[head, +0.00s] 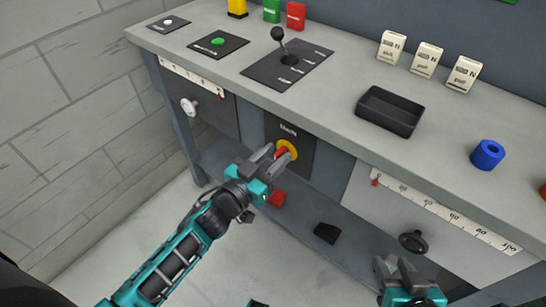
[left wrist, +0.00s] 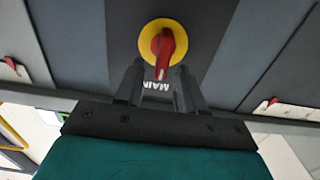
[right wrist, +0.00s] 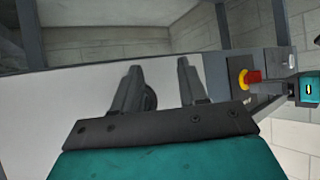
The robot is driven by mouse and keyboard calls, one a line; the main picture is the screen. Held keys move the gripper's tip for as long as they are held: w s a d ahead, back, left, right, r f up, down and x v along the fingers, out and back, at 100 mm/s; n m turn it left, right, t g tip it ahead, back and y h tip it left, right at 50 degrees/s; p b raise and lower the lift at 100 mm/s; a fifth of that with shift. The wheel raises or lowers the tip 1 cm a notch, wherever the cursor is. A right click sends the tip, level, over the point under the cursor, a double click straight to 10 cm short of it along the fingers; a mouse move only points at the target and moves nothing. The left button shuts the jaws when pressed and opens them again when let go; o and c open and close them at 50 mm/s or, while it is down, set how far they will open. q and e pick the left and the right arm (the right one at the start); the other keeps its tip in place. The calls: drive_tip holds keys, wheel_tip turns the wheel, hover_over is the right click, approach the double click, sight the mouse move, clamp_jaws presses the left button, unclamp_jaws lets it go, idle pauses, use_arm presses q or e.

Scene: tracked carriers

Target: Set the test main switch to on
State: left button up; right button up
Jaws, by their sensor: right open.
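The main switch, a red handle on a yellow disc (head: 290,146), sits on a dark panel marked MAIN on the bench front. In the left wrist view the red handle (left wrist: 168,46) stands nearly upright in the picture, slightly tilted. My left gripper (head: 276,157) is open at the switch, its fingers on either side of the handle's line; I cannot tell whether they touch it. My right gripper (head: 392,263) is open and empty, in front of the bench below a black handwheel (head: 412,241). In the right wrist view a finger partly hides that wheel.
A white knob (head: 189,106) and a scale (head: 440,208) are on the front.

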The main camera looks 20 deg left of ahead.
use_arm(q)
clamp_jaws()
idle(0.3)
idle(0.4)
drive_tip(key=m, duration=0.3)
drive_tip(key=shift+s+d+p, duration=0.1)
drive_tip(key=shift+d+p, duration=0.15)
drive_tip(key=shift+p, duration=0.05)
drive_tip(key=m, duration=0.3)
drive_tip(key=shift+s+d+f+m, duration=0.1)
drive_tip(key=shift+d+f+m, duration=0.05)
drive_tip(key=shift+d+m, duration=0.2)
drive_tip(key=m, duration=0.3)
drive_tip(key=f+m+b, duration=0.1)
drive_tip(key=m, duration=0.3)
drive_tip(key=m+b, duration=0.1)
drive_tip(key=m, duration=0.3)
drive_tip(key=shift+s+d+f, duration=0.2)
drive_tip(key=shift+d+f, duration=0.15)
